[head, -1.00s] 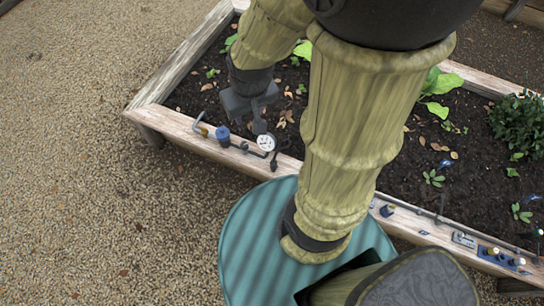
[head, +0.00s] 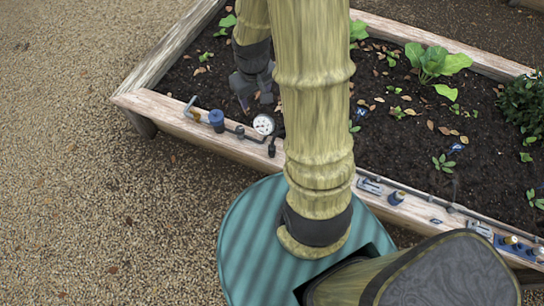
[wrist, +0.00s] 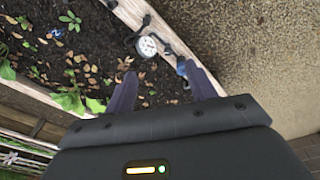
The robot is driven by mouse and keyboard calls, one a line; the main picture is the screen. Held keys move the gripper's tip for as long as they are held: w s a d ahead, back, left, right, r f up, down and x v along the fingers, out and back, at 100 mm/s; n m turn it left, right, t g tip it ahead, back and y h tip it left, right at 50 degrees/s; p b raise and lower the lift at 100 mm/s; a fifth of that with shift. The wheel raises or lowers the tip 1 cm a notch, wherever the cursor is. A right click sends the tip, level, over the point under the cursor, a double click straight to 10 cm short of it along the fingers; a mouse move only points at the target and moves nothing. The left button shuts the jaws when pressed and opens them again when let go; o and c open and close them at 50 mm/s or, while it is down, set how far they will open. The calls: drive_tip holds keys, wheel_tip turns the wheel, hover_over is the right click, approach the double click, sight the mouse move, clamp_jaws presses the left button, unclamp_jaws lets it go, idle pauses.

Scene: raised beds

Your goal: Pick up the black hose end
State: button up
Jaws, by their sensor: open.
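A short black hose end (head: 271,149) sticks out near the gauge on the front wooden rim of the bed. In the wrist view a dark piece (wrist: 146,21) beside the gauge looks like the same end, but it is small. My gripper (head: 252,98) is over the soil just behind the rim, apart from the hose end. In the wrist view its two fingers (wrist: 158,74) are spread with nothing between them but soil and dry leaves behind.
A white dial gauge (head: 263,124) and a blue fitting (head: 217,120) sit on the wooden rim (head: 165,117). Further right are valves (head: 397,197) and thin pipe. Leafy plants (head: 437,64) grow in the bed. Gravel (head: 70,190) at left is clear.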

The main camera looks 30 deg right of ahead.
drive_tip(key=n+g+b, duration=0.1)
drive_tip(key=b, duration=1.1)
hover_over(272, 147)
wheel_tip(272, 147, down, 26)
drive_tip(key=f, duration=0.1)
drive_tip(key=shift+s+d+r+y, duration=0.15)
drive_tip(key=shift+s+r+y, duration=0.05)
drive_tip(key=shift+r+y, duration=0.1)
wheel_tip(272, 147, down, 12)
drive_tip(key=b, duration=0.2)
drive_tip(key=shift+w+f+b, duration=0.1)
drive_tip(key=shift+b, duration=0.2)
drive_tip(key=f, duration=0.2)
drive_tip(key=f+b, duration=0.1)
drive_tip(key=f, duration=0.1)
drive_tip(key=shift+w+f, duration=0.1)
drive_tip(key=shift+w, duration=0.15)
drive_tip(key=shift+f, duration=0.5)
drive_tip(key=shift+s, duration=0.1)
